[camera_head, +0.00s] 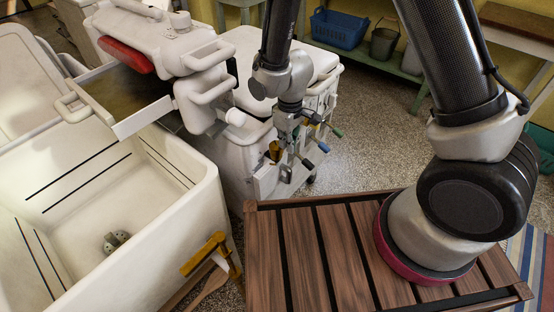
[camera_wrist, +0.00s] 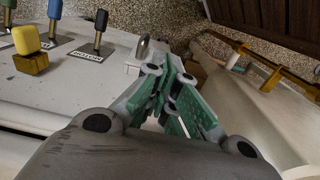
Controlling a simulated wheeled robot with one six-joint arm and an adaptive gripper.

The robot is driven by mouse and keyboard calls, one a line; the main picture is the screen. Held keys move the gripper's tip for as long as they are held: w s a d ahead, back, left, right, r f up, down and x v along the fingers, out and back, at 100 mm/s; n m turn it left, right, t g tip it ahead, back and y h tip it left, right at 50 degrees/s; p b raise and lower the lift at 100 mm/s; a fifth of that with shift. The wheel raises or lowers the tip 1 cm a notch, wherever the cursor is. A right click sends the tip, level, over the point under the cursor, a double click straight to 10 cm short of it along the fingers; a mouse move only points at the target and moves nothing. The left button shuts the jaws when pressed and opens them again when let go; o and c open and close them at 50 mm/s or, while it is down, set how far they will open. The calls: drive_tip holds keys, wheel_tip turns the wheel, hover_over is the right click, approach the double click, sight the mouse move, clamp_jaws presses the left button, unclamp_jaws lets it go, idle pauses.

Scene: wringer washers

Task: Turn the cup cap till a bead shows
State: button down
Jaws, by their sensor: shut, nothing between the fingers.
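My gripper (camera_wrist: 172,85) is shut and empty, its green-padded fingers together. In the wrist view, a small silver rounded piece (camera_wrist: 143,48) stands on a pale bracket just beyond the fingertips. It may be the cup cap, but I cannot tell for sure. I cannot tell whether the fingers touch it. No bead can be made out. In the head view, my gripper (camera_head: 288,122) hangs at the control end of the white washer (camera_head: 240,160), among its levers, and the silver piece cannot be picked out.
A white tub (camera_head: 150,235) with a yellow clamp (camera_head: 205,252) is at left. A slatted wooden top (camera_head: 345,245) lies in front.

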drive_tip(key=shift+s+a+f, duration=0.15)
drive_tip(key=shift+s+f, duration=0.2)
drive_tip(key=shift+s, duration=0.15)
drive_tip(key=shift+s+a, duration=0.4)
drive_tip(key=shift+a, duration=0.05)
drive_tip(key=c, duration=2.2)
unclamp_jaws()
drive_tip(key=o, duration=0.5)
drive_tip(key=shift+a+f, duration=0.15)
drive_tip(key=shift+a, duration=0.1)
clamp_jaws()
wheel_tip(320, 180, up, 6)
drive_tip(key=shift+d, duration=0.3)
